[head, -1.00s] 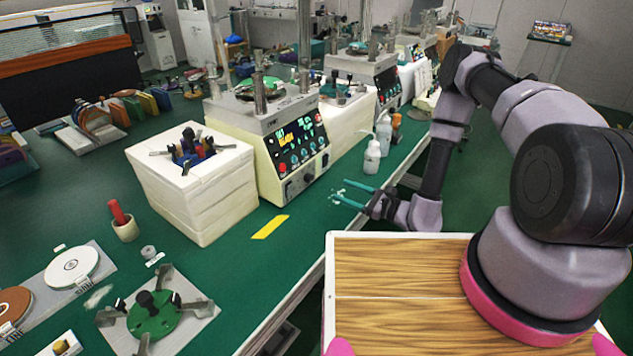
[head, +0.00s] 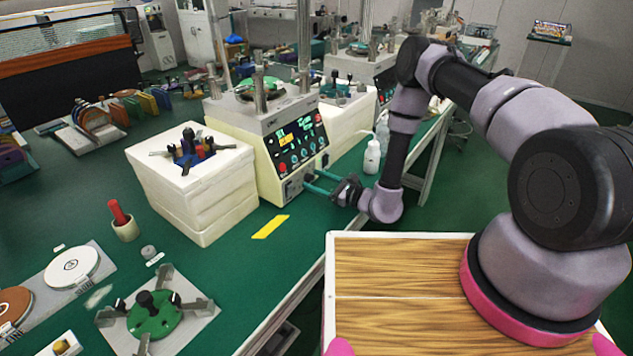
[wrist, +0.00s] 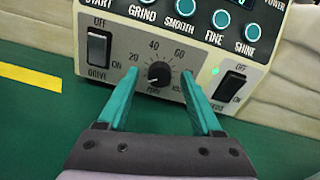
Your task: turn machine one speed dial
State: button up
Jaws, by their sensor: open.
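The lapping machine (head: 262,115) nearest me has a cream body and a dark control panel (head: 298,140). In the wrist view its lower grey panel carries the speed dial (wrist: 159,73), a round black knob with a scale marked 20, 40, 60. My gripper (wrist: 158,82) is open, with its two teal fingers on either side of the dial. I cannot tell whether they touch it. In the head view my gripper (head: 312,182) is at the machine's lower front, and the dial is too small to make out there.
A DRIVE switch (wrist: 98,47) is left of the dial and another rocker switch (wrist: 230,87) right of it. Coloured buttons (wrist: 181,6) are above. A white bottle (head: 372,157) stands right of the machine. A yellow strip (head: 270,227) marks the green bench.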

grip_shut()
jog(key=m, duration=1.2)
jog(key=shift+f+m+t, duration=0.1)
jog(key=shift+m+t, duration=0.2)
jog(key=m, duration=0.6)
jog(key=shift+m+t, duration=0.3)
jog(key=m, duration=0.6)
jog(key=shift+f, duration=0.1)
jog(key=shift+m, duration=0.3)
